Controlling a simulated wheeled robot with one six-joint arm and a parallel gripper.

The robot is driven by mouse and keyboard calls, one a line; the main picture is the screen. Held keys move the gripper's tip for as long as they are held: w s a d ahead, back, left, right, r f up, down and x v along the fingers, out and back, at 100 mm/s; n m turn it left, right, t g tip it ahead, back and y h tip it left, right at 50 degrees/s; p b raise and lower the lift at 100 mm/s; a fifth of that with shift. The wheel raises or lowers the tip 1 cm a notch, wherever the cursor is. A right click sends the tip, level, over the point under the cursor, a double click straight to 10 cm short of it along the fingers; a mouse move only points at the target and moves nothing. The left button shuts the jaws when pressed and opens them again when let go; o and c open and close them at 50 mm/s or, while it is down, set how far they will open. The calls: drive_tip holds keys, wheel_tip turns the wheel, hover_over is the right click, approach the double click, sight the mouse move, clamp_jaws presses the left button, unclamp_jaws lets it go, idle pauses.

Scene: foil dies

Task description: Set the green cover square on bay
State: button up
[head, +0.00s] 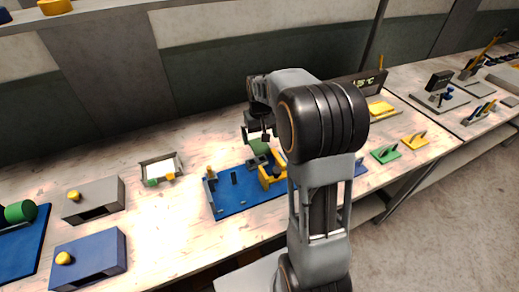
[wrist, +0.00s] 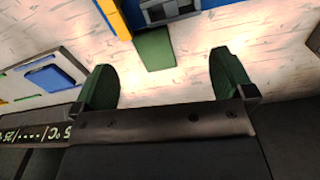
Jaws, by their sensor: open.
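A flat green piece (head: 258,146) lies at the back edge of the blue board (head: 236,203). In the wrist view this green piece (wrist: 153,48) lies flat on the bench beside the board's grey fitting (wrist: 170,11). A smaller green piece with an upright handle (head: 386,154) stands at the right of the bench. I cannot tell for certain which is the cover, nor which part is the bay. My gripper (head: 258,137) is above the back of the board. In the wrist view my gripper (wrist: 166,80) is open and empty, its fingers apart, with the flat green piece beyond them.
A yellow fitting (head: 271,176) stands on the board. A grey tray (head: 145,165) and grey and blue boxes (head: 92,254) stand to the left. A yellow handled piece (head: 414,140) and a display (head: 360,84) are to the right.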

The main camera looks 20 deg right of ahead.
hover_over(259, 144)
drive_tip(key=s, duration=0.3)
drive_tip(key=f, duration=0.2)
wheel_tip(259, 144, up, 3)
drive_tip(key=w+n, duration=0.1)
drive_tip(key=w, duration=0.2)
wheel_tip(259, 144, down, 13)
drive_tip(key=shift+s+f+p, duration=0.15)
drive_tip(key=shift+p, duration=0.85)
drive_tip(key=shift+c, duration=0.3)
drive_tip(key=c, duration=0.9)
drive_tip(key=shift+c, duration=0.3)
